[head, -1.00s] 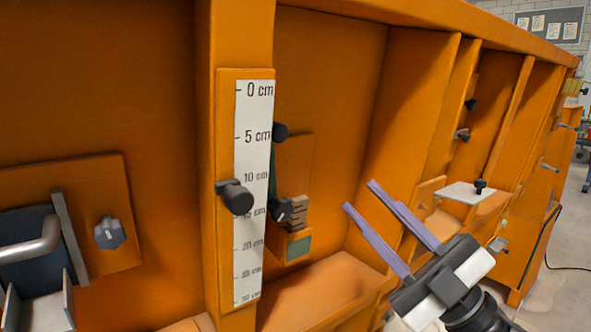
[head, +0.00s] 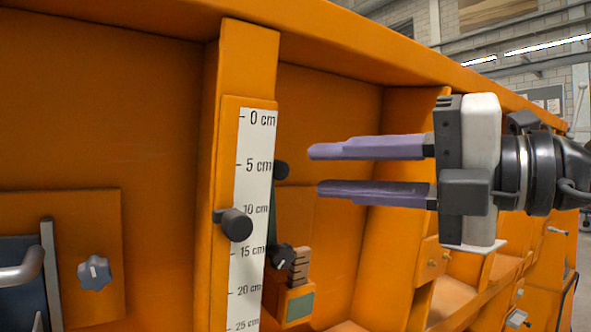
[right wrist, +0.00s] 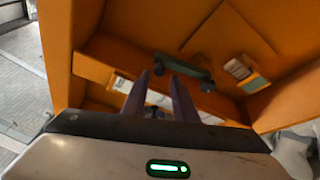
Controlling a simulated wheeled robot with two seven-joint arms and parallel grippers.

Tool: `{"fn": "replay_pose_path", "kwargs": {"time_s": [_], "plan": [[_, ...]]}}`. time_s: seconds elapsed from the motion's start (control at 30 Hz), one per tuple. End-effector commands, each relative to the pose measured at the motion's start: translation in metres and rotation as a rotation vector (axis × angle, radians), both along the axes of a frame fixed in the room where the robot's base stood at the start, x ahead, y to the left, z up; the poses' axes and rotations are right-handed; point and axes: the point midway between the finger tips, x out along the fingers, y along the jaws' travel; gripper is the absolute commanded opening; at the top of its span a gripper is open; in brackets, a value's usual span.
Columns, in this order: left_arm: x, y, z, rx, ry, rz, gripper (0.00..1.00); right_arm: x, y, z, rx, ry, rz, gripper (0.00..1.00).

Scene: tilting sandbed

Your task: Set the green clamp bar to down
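The green clamp bar (head: 272,212) is a narrow dark green bar standing close to upright, just right of the ruler post and partly hidden by it. It has a black knob (head: 281,169) at its top and another black knob (head: 283,257) at its lower end. The bar also shows in the right wrist view (right wrist: 186,68), ahead of the fingertips. My right gripper (head: 314,171) is open and empty, its two purple fingers pointing left toward the bar and, in the picture, ending right of the upper knob. My left gripper is out of view.
A white centimetre scale (head: 254,205) with a black knob (head: 237,224) is on the orange post. A toothed block (head: 300,266) sits beside the lower knob. A grey knob (head: 94,272) is on a panel at left. Orange walls enclose the bay.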

Motion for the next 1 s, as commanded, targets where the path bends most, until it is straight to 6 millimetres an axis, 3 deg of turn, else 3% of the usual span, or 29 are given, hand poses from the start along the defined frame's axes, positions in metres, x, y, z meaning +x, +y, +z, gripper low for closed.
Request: {"fn": "replay_pose_path", "kwargs": {"time_s": [0.1,0.3,0.7,0.87,1.0], "plan": [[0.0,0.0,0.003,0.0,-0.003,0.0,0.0,0.011,0.02,0.001,0.001,0.0,0.005,0.26],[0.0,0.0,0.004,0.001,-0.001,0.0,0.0,0.026,0.042,0.001,0.002,-0.001,0.003,0.26],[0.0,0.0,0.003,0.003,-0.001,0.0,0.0,0.031,0.05,0.0,0.0,-0.002,0.002,0.26],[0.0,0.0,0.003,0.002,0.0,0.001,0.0,0.031,0.05,0.0,0.001,-0.002,0.002,0.01],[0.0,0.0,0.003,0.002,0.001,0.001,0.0,0.031,0.05,0.0,-0.001,-0.001,0.002,0.0]]}}
